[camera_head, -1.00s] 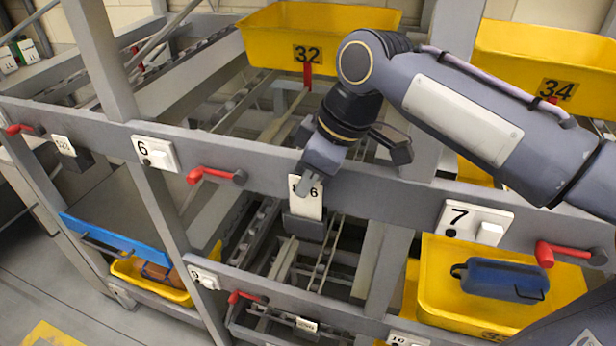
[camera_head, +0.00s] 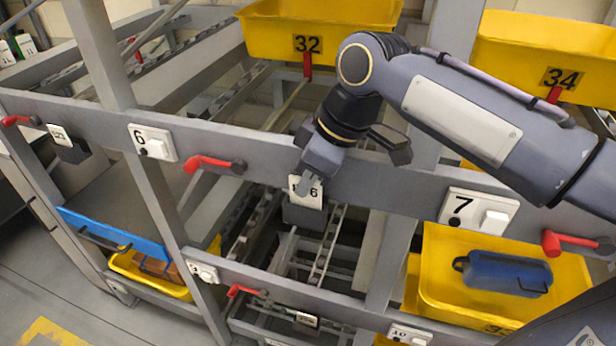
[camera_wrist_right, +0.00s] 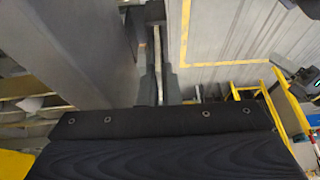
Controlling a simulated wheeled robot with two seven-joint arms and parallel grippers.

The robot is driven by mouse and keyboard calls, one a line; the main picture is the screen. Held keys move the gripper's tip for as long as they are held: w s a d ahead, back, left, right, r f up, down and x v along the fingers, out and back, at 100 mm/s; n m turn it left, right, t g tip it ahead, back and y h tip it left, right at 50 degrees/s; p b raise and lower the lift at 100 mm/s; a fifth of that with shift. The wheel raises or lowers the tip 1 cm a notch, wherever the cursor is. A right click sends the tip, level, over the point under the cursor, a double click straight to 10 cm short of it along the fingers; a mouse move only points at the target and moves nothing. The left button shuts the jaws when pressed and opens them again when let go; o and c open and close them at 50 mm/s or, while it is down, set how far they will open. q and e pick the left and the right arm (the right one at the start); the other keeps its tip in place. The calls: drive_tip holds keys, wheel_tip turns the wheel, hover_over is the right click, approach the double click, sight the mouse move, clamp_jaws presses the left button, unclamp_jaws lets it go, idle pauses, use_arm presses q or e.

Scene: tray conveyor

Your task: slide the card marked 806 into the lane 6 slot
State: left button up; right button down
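The white card (camera_head: 316,194) shows an 8 and a 6, with its middle digit hidden by a finger of my right gripper (camera_head: 307,183). The gripper is shut on the card's upper part. The card's lower part is inside the dark slot holder (camera_head: 303,215) on the grey beam, right of the lane 6 plate (camera_head: 152,142) and its red lever. In the right wrist view the card (camera_wrist_right: 157,62) is a thin pale strip seen edge-on between the fingers. My left gripper is not in view.
A red lever (camera_head: 212,163) sticks out left of the holder. The lane 7 plate (camera_head: 478,212) is to the right. Another holder with a card (camera_head: 60,133) is at the far left. Yellow trays 32 (camera_head: 262,38) and 34 (camera_head: 500,62) stand above.

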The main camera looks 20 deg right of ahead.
drive_tip(key=shift+f, duration=0.4)
drive_tip(key=c, duration=1.6)
unclamp_jaws()
drive_tip(key=shift+o, duration=0.2)
drive_tip(key=v, duration=0.7)
drive_tip(key=shift+d+r, duration=0.2)
drive_tip(key=shift+r, duration=0.15)
drive_tip(key=shift+s, duration=0.2)
